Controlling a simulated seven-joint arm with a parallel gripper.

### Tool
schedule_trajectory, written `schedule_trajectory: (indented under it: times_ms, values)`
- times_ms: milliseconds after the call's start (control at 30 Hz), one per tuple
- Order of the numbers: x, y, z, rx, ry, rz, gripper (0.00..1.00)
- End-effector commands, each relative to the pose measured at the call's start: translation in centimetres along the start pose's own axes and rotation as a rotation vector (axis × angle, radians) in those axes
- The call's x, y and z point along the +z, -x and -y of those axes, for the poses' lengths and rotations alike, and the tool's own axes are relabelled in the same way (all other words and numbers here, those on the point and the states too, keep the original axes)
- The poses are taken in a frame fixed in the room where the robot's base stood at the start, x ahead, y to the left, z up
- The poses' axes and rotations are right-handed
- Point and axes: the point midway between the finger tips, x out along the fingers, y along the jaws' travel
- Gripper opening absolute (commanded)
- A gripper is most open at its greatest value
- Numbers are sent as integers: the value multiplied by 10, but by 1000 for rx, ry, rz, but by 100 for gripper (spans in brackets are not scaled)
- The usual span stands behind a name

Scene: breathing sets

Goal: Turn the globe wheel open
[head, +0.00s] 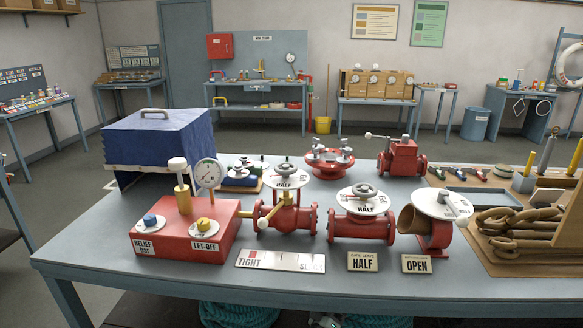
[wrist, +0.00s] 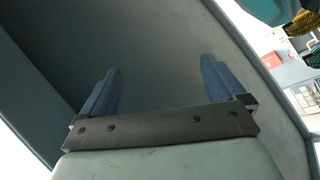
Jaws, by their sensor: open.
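The left valve (head: 270,220) has a yellow lever, a white dial reading HALF and a small grey wheel (head: 285,170) on top. The middle valve (head: 360,229) has a white dial also marked HALF and a grey wheel (head: 363,190). I cannot tell for sure which one is the globe; the small print is unreadable. My gripper (wrist: 157,72) is open and empty in the wrist view, over a plain grey surface. It is not in the head view, and no valve shows clearly between its fingers.
A red box (head: 187,235) with gauge and knobs stands left of the valves. Plates reading TIGHT (head: 281,261), HALF (head: 362,262) and OPEN (head: 416,264) lie in front. The table's front edge is clear.

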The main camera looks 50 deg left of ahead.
Motion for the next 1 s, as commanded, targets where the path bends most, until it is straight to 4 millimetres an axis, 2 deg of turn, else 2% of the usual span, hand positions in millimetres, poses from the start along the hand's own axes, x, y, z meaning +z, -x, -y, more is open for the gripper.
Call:
schedule_trajectory:
  times_ms: [33,100,267,400,600,1000]
  values:
    - [-16,11,13,12,12,-9,96]
    - [-35,27,24,34,35,-17,96]
    - [-75,68,46,86,89,-22,96]
    - [-103,109,65,161,124,-28,96]
    - [-130,160,78,254,154,-25,96]
    - [-161,234,93,367,186,-12,96]
